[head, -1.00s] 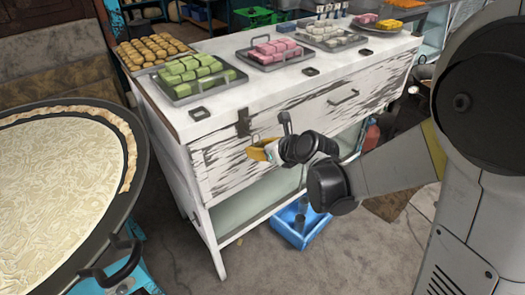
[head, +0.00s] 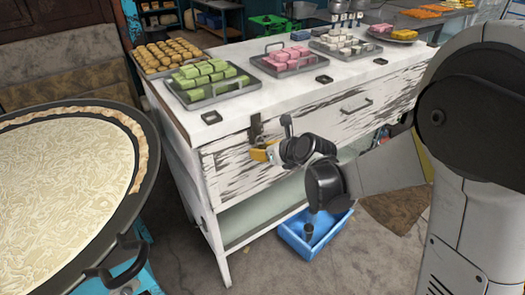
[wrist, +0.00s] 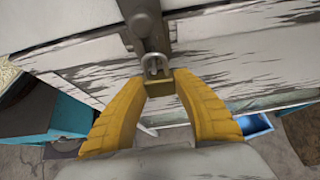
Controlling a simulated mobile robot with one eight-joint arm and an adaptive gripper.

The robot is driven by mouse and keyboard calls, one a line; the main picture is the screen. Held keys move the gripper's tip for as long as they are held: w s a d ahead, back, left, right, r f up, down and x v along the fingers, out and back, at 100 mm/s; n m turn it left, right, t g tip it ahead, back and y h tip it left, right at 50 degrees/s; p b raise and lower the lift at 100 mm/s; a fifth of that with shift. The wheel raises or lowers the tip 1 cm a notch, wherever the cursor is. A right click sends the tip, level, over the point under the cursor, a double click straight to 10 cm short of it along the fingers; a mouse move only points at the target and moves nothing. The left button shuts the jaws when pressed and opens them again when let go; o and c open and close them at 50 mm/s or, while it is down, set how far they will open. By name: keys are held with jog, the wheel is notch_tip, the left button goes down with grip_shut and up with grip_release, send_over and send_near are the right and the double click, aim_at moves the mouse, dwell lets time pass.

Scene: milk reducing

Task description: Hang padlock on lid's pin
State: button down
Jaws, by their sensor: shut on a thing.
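A small brass-coloured padlock (wrist: 161,87) is between the yellow fingertips of my gripper (wrist: 161,82), which is shut on it. Its light metal shackle (wrist: 155,65) points up and overlaps the lower end of the dark metal hasp (wrist: 150,30) in the wrist view. I cannot tell whether the shackle is around the pin or only in front of it. In the head view, my gripper (head: 264,152) is just below the hasp (head: 256,128) on the front of the white worn cabinet; the padlock is hard to make out there.
The cabinet top (head: 240,112) carries a tray of green sweets (head: 205,80) and a tray of pink sweets (head: 287,58). A large round pan (head: 60,190) stands at the left. A blue crate (head: 315,235) is on the floor under the arm.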

dwell(0.4)
jog(key=c, duration=1)
grip_release()
jog(key=v, duration=1.2)
jog(key=shift+s+d+r+n+g+h, duration=0.1)
jog(key=shift+s+d+n+g+h, duration=0.6)
jog(key=shift+s+d+n, duration=2.5)
jog(key=shift+s+d+r+n+g+h, duration=0.1)
jog(key=shift+s+d+n+h, duration=1.2)
jog(key=shift+s+n, duration=3.7)
jog(key=shift+s+d+n+g+h, duration=0.3)
jog(key=shift+s+d+n+h, duration=1.25)
jog(key=shift+n, duration=4.85)
jog(key=shift+s+d+y, duration=0.2)
jog(key=shift+d+y, duration=0.25)
jog(key=shift+d, duration=0.15)
